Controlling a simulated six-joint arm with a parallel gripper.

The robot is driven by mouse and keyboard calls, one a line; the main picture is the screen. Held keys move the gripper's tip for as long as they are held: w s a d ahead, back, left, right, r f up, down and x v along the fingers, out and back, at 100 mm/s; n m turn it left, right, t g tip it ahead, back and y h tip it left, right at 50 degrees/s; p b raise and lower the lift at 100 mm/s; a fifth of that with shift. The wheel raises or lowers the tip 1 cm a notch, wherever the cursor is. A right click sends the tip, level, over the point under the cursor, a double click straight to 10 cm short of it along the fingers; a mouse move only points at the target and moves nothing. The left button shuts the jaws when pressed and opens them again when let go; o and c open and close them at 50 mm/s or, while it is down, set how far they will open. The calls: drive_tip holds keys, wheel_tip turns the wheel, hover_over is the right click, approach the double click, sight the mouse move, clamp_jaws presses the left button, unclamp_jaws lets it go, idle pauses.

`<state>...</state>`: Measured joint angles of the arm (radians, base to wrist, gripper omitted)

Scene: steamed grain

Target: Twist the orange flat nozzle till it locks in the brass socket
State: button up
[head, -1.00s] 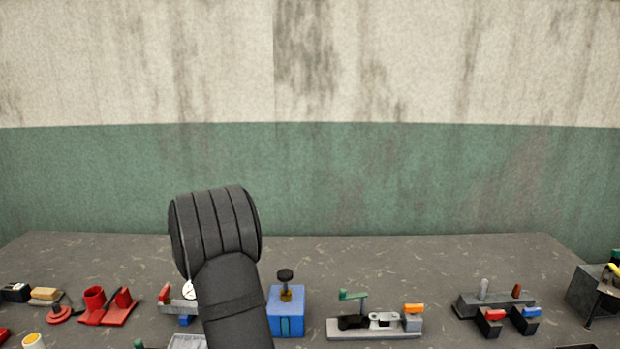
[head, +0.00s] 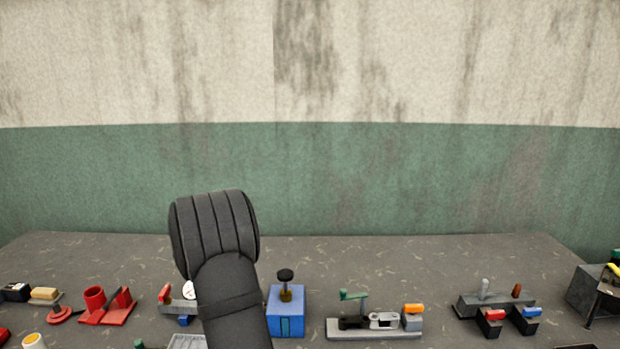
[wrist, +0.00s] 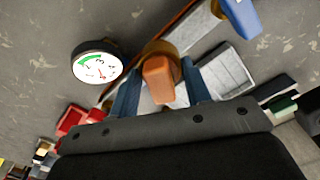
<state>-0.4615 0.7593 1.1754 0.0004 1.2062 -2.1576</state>
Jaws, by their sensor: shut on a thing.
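The orange nozzle (wrist: 158,80) is between the two blue-grey fingers of my gripper (wrist: 160,92) in the wrist view, and the gripper is shut on it. The brass socket (wrist: 160,48) shows as a brownish-gold ring just beyond the nozzle. The nozzle appears to be at the socket, but I cannot tell how deep it sits or whether it is locked. In the head view my dark arm (head: 215,240) hides the gripper, the nozzle and the socket.
A round white gauge (wrist: 96,68) stands left of the nozzle in the wrist view. A grey tray (wrist: 226,72) lies to the right. In the head view, a blue box (head: 287,322) with a black knob stands right of my arm. Red fixtures (head: 108,308) stand left.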

idle(0.5)
drive_tip(key=m, duration=0.5)
drive_tip(key=shift+m, duration=0.7)
drive_tip(key=m, duration=0.5)
drive_tip(key=shift+m, duration=0.6)
drive_tip(key=m, duration=0.4)
drive_tip(key=shift+m, duration=1.2)
